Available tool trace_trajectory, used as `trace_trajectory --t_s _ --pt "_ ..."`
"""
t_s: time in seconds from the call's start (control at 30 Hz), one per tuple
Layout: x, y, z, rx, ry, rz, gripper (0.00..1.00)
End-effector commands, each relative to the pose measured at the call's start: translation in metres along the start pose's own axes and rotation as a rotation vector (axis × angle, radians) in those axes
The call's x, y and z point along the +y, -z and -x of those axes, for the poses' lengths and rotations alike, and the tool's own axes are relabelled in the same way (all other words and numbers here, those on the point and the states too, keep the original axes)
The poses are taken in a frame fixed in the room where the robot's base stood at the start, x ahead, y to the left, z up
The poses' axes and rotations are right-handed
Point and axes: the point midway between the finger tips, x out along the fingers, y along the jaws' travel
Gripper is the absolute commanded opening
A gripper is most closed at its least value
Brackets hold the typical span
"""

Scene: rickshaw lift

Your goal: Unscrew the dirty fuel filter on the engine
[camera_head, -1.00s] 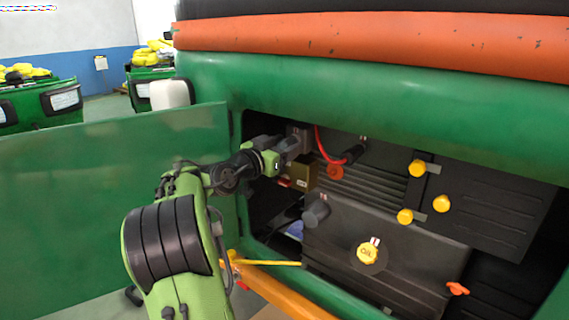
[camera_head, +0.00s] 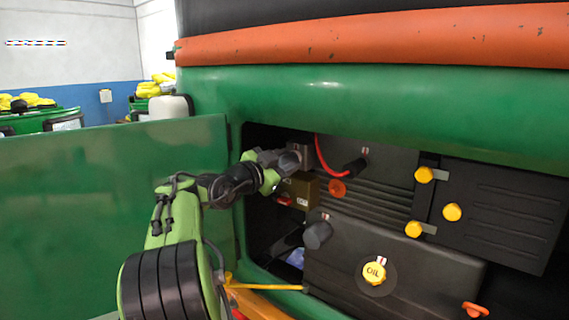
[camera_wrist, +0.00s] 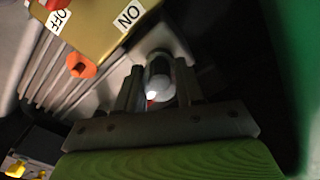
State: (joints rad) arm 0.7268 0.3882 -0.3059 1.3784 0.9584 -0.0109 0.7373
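The fuel filter (camera_wrist: 159,78) appears in the wrist view as a small cylinder with a dark body and a bright whitish end, mounted on a grey metal block. My gripper (camera_wrist: 160,90) reaches around it, one finger on each side. The fingers stand apart, and a narrow dark gap seems to show beside the filter; firm contact is not visible. In the head view my gripper (camera_head: 292,160) is inside the upper left of the engine bay, by a grey block. The filter cannot be made out there. The engine (camera_head: 400,245) is dark grey and ribbed.
A red hose (camera_head: 321,152), a dark cylinder (camera_head: 318,235) and a yellow oil cap (camera_head: 374,271) are nearby. The open green door (camera_head: 110,200) stands left.

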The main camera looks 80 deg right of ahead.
Motion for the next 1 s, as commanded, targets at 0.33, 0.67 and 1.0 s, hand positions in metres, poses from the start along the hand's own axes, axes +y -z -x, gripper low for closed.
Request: trace_trajectory --t_s 0.33,0.67,1.0 --pt "-0.0014 0.0009 -0.0001 -0.002 0.000 0.168 0.10" --pt "-0.0005 -0.0007 -0.0007 -0.002 0.000 0.355 0.10" --pt "-0.0007 0.0000 -0.0009 -0.002 0.000 0.399 0.10"
